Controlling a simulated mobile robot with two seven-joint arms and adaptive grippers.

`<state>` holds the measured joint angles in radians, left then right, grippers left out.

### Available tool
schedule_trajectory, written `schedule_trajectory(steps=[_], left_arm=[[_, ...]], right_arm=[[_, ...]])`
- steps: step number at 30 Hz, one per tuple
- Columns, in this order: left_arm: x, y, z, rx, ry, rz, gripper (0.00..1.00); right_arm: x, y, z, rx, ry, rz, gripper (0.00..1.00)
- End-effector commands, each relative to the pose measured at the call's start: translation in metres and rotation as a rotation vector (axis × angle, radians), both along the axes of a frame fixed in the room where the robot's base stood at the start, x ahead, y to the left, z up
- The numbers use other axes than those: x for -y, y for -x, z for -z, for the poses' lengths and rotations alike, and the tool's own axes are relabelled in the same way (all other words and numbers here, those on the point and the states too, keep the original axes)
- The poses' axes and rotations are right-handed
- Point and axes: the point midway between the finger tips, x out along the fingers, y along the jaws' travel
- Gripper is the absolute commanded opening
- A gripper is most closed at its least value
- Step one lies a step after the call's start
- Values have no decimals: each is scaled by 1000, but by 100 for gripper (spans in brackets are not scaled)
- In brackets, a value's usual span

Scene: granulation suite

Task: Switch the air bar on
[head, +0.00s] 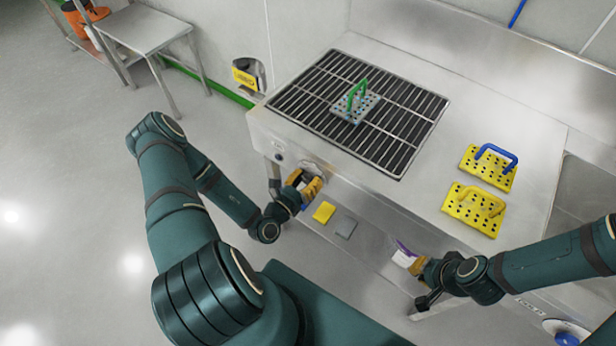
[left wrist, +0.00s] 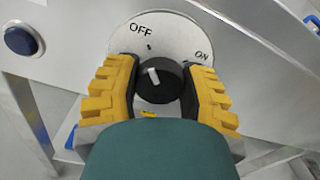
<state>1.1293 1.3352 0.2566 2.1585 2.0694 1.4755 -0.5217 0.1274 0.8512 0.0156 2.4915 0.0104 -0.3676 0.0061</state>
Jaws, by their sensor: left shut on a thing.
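The black dial knob (left wrist: 160,82) sits on a round pale plate (left wrist: 172,27) marked OFF and ON, on the steel bench front. Its white line points up and slightly left, close to the OFF tick and away from ON at the right. My left gripper has its yellow padded fingers on both sides of the knob in the left wrist view (left wrist: 158,90), shut on it. In the head view, my left gripper (head: 309,184) is at the bench front and hides the knob. My right gripper (head: 416,266) is low by the front, beside a white and purple thing (head: 404,254); its grip is unclear.
A dark blue button (left wrist: 20,40) is left of the dial. A black grille (head: 325,82) in the bench top carries a green-handled perforated plate (head: 349,108). Two yellow perforated plates (head: 489,170) lie at the right. A yellow block (head: 324,212) and a grey block (head: 345,227) lie below.

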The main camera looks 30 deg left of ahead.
Motion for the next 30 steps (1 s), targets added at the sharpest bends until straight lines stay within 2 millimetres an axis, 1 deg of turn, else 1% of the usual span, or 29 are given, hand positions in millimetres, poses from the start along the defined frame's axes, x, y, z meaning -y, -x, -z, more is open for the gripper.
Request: schedule_trajectory(steps=[1,9,18,30], left_arm=[[0,0,-3,2,-26,1,7],[1,0,-4,18,-237,1,7],[1,0,-4,41,-523,1,7],[1,-1,-3,73,-902,1,7]], right_arm=[[0,-1,-6,2,0,2,0],[2,-8,-30,19,4,14,0],[3,-7,-58,19,-2,13,0],[4,-6,-90,19,-8,12,0]])
